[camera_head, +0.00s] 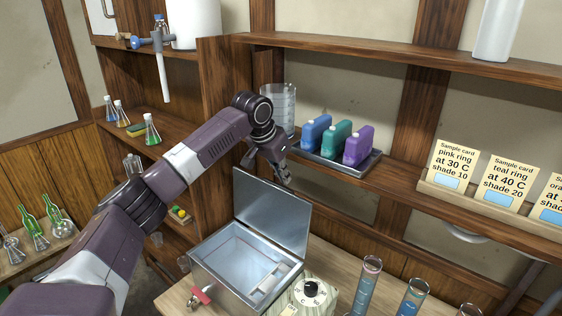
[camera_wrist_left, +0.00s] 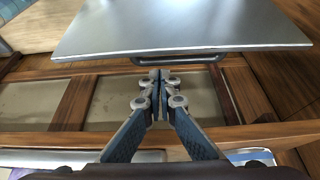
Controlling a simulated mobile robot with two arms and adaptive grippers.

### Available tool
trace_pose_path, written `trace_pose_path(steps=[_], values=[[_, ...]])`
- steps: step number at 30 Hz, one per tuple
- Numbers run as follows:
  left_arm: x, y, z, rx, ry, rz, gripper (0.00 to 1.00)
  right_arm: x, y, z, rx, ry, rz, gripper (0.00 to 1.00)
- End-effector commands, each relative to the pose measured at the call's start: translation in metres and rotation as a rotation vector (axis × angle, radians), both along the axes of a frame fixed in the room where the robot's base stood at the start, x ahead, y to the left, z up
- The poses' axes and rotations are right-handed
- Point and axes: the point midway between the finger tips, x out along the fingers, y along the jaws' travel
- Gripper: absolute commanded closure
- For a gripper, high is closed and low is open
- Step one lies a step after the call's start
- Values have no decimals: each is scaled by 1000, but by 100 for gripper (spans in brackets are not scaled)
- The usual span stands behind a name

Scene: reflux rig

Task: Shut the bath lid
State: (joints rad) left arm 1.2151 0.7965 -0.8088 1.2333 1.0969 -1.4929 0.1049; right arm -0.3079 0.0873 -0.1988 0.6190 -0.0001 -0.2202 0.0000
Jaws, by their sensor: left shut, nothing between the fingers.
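The metal bath (camera_head: 228,258) stands on the wooden bench, and its lid (camera_head: 272,212) is raised, tilted up from the back edge. The bath's inside shows pale and open. My left gripper (camera_head: 287,180) is behind and above the lid's upper edge in the head view. In the left wrist view the lid (camera_wrist_left: 185,25) fills the top, with a dark handle (camera_wrist_left: 190,60) along its edge. My left gripper (camera_wrist_left: 155,78) is shut and empty, its fingertips close to the handle; I cannot tell whether they touch. My right gripper is not in view.
A dial box (camera_head: 312,292) and blue-filled tubes (camera_head: 366,283) stand right of the bath. A red tap (camera_head: 202,295) is at its front. Behind are a tray (camera_head: 345,165) with coloured bottles, a beaker (camera_head: 283,108) and sample cards (camera_head: 452,165).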

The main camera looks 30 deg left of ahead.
Motion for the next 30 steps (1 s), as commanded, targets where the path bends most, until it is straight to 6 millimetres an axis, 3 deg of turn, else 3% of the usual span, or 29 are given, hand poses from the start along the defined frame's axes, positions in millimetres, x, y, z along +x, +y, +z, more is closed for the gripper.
trace_pose_path(steps=[3, 9, 20, 30], values=[[6, -1, -11, -1, 2, 0, 100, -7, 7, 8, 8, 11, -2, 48], [10, -2, -21, 0, 0, -1, 100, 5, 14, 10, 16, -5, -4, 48], [10, -1, -22, 0, -6, -1, 100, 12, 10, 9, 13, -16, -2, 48], [11, 9, -20, -14, -100, 0, 100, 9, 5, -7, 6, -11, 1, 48]])
